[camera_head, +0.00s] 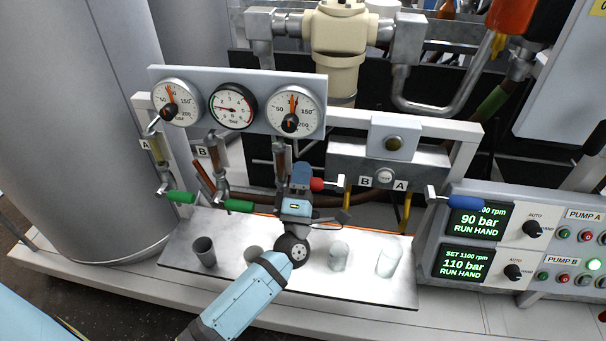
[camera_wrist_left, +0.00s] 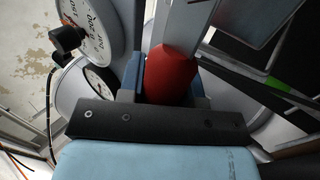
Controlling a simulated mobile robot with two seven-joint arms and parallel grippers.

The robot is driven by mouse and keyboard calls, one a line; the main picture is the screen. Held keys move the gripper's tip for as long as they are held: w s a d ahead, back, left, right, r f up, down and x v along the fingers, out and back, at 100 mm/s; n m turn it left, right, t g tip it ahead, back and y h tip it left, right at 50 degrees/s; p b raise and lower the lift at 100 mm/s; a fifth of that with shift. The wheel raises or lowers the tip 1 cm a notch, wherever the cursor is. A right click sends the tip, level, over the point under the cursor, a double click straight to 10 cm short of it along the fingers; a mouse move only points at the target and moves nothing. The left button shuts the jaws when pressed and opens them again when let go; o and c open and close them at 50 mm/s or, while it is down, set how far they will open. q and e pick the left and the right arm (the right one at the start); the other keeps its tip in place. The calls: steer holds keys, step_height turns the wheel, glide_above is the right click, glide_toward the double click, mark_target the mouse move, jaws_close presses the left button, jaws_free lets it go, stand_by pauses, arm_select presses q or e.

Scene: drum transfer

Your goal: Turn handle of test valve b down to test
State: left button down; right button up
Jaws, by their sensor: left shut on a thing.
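The red handle (camera_head: 322,184) sits beside the plate marked B (camera_head: 364,182) on the right-hand valve block (camera_head: 345,160). It points left from its grey lever and lies about level. My left gripper (camera_head: 304,182) comes up from below and is shut on the red handle. In the left wrist view the red handle (camera_wrist_left: 172,75) sits between the jaws (camera_wrist_left: 170,85), its lower end hidden by the gripper. A blue handle (camera_head: 467,202) points right on the A side of the same block. My right gripper is not in view.
Two green handles (camera_head: 180,197) (camera_head: 239,206) hang on valves left of my arm. Three gauges (camera_head: 232,106) are on a panel above. Several cups stand on the tray (camera_head: 185,237) below. The pump control panel (camera_head: 480,292) is at right.

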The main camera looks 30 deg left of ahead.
arm_select(q)
steer(key=shift+f, duration=0.15)
steer(key=c, duration=0.8)
jaws_free()
steer(key=shift+c, duration=0.2)
steer(key=shift+o, duration=0.2)
